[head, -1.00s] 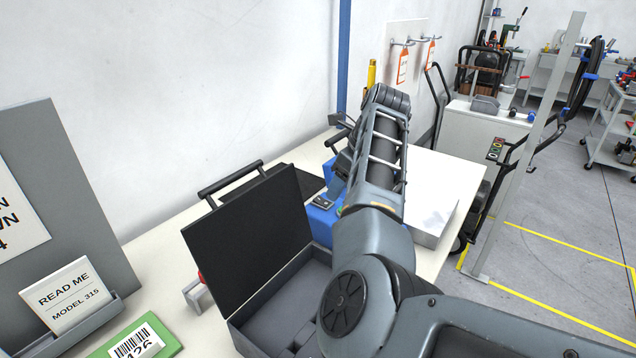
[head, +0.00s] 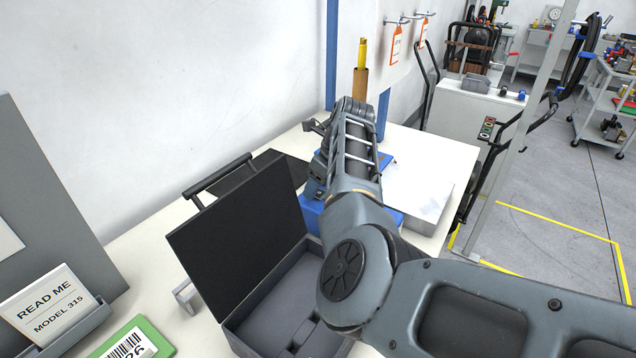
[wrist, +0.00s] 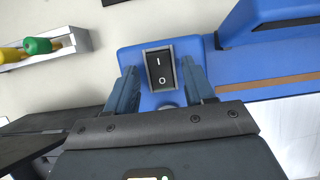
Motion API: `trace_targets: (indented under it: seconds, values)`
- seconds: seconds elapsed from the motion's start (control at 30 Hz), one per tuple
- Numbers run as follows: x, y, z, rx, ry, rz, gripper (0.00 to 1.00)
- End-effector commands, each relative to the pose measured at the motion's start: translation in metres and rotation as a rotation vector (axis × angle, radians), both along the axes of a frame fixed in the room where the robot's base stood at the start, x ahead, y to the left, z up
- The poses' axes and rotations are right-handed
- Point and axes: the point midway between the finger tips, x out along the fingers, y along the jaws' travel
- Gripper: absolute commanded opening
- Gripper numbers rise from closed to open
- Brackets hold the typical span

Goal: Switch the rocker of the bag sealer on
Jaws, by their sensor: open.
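The bag sealer is blue; in the wrist view its body (wrist: 130,58) fills the middle, and in the head view a part of it (head: 311,213) shows behind my arm. Its black rocker (wrist: 160,70) sits in a grey frame, marked I at the top and O at the bottom in the wrist view. I cannot tell which side is pressed in. My gripper (wrist: 159,82) is open and empty, with one finger on each side of the rocker in the picture. Contact cannot be told. In the head view the rocker is hidden by my arm and gripper.
An open grey case (head: 268,318) with a black lid stands in front of the sealer. A white-grey box (head: 425,195) lies to the right. A tray (wrist: 45,52) with green and yellow pieces is at the wrist view's left. A READ ME card (head: 48,305) stands front left.

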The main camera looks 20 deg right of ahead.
Motion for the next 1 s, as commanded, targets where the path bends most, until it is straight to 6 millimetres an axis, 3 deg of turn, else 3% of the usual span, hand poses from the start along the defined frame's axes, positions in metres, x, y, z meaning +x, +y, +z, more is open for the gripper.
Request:
trace_targets:
  seconds: [0.23, 0.8, 1.0]
  values:
    - [0.0003, 0.0, -0.0006, -0.001, -0.001, 0.0, 0.53]
    - [0.0002, 0.0001, -0.0006, 0.0, 0.0, 0.0, 0.0]
    - [0.0019, 0.0013, -0.0003, -0.018, 0.027, 0.003, 0.0]
